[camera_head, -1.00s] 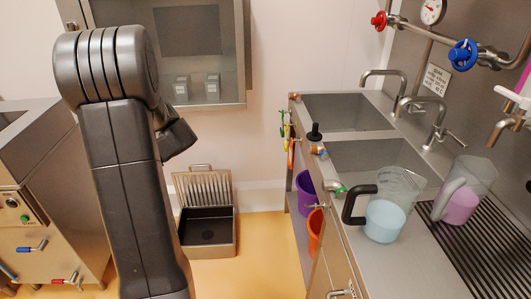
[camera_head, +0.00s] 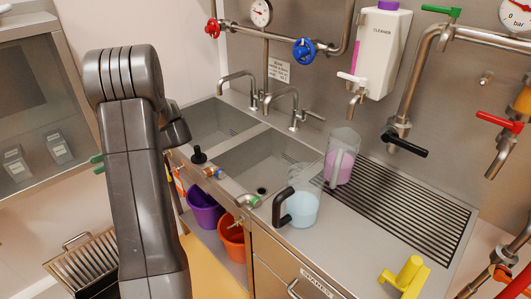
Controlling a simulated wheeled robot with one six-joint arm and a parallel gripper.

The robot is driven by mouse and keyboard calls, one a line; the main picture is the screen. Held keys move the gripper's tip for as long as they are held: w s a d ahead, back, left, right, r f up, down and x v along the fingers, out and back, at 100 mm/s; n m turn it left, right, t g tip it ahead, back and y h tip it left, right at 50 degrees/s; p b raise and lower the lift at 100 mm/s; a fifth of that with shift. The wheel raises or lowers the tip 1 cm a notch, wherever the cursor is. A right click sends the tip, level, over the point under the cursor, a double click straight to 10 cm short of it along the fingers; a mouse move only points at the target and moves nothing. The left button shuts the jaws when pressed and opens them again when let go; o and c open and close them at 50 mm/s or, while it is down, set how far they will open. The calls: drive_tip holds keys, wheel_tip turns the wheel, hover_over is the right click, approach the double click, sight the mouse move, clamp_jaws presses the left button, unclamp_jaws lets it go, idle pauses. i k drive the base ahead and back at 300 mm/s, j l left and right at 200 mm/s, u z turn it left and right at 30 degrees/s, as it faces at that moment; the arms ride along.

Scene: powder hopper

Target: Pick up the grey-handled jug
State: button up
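The grey-handled jug (camera_head: 345,162) is clear, holds something pink, and stands upright on the counter at the left end of the ribbed drainer. Its grey handle (camera_head: 334,168) faces the lower left. A second clear jug (camera_head: 303,210) with pale blue contents and a black handle stands in front of it and to its left, close by; I cannot tell if they touch. My dark grey arm rises at the left of the picture, well apart from both jugs. My gripper is not seen.
Two sink basins (camera_head: 262,160) lie left of the jugs, with taps (camera_head: 290,100) behind. The ribbed drainer (camera_head: 410,205) to the right is bare. A cleaner dispenser (camera_head: 381,50) hangs above. A yellow object (camera_head: 405,276) stands at the front right. Purple (camera_head: 204,208) and orange (camera_head: 231,238) buckets sit below.

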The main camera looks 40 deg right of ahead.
sight(339, 163)
drive_tip(key=z, duration=0.45)
drive_tip(key=k+z, duration=0.1)
drive_tip(key=z, duration=0.35)
drive_tip(key=j+z, duration=0.1)
drive_tip(key=z, duration=0.3)
drive_tip(key=k+z, duration=0.1)
drive_tip(key=z, duration=0.35)
drive_tip(key=i+l+z, duration=0.15)
drive_tip(key=z, duration=0.2)
drive_tip(key=i+l+z, duration=0.1)
drive_tip(key=z, duration=0.25)
drive_tip(key=i, duration=0.1)
